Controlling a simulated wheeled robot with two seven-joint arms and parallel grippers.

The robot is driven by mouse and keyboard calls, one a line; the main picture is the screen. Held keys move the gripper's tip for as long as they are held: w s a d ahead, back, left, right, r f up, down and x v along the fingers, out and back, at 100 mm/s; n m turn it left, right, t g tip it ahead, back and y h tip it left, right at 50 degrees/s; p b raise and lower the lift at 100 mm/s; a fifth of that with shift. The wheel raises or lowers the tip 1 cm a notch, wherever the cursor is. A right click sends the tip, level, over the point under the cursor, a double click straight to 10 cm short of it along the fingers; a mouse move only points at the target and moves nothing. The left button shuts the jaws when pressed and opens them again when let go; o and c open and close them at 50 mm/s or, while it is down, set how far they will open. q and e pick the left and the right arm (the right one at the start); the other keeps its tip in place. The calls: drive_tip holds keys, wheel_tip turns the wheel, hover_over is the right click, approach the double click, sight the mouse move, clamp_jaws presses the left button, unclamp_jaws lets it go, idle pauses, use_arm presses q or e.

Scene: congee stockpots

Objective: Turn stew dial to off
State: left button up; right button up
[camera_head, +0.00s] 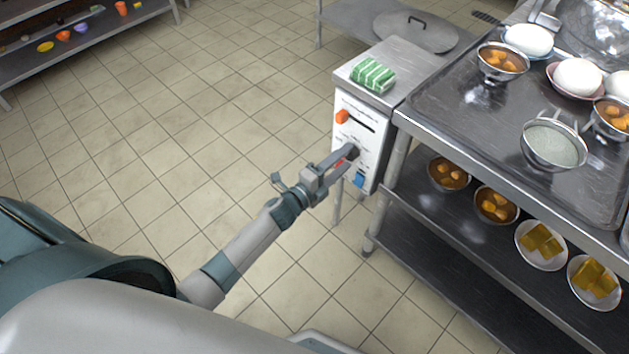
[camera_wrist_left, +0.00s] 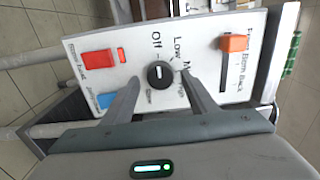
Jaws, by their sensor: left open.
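The stew dial is a round black knob (camera_wrist_left: 160,75) on a white control panel (camera_wrist_left: 140,50). Its white mark and the labels Off, Low and others around it show in the left wrist view. In the head view the dial (camera_head: 352,151) is partly covered by my left gripper (camera_head: 348,157), which is at the panel front. In the wrist view the gripper's two fingers (camera_wrist_left: 158,90) stand apart on either side of the dial, apparently not closed on it. Whether they touch it, I cannot tell. My right gripper is not in view.
The panel also has an orange slider (camera_wrist_left: 234,43), a red switch (camera_wrist_left: 98,60) and a blue switch (camera_wrist_left: 106,100). A green-striped cloth (camera_head: 372,75) lies on top of the unit. A steel table (camera_head: 440,110) with bowls is at right. Floor at left is clear.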

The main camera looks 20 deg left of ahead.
use_arm(q)
drive_tip(key=v, duration=1.6)
drive_tip(key=shift+s+a, duration=0.15)
drive_tip(key=shift+s, duration=0.25)
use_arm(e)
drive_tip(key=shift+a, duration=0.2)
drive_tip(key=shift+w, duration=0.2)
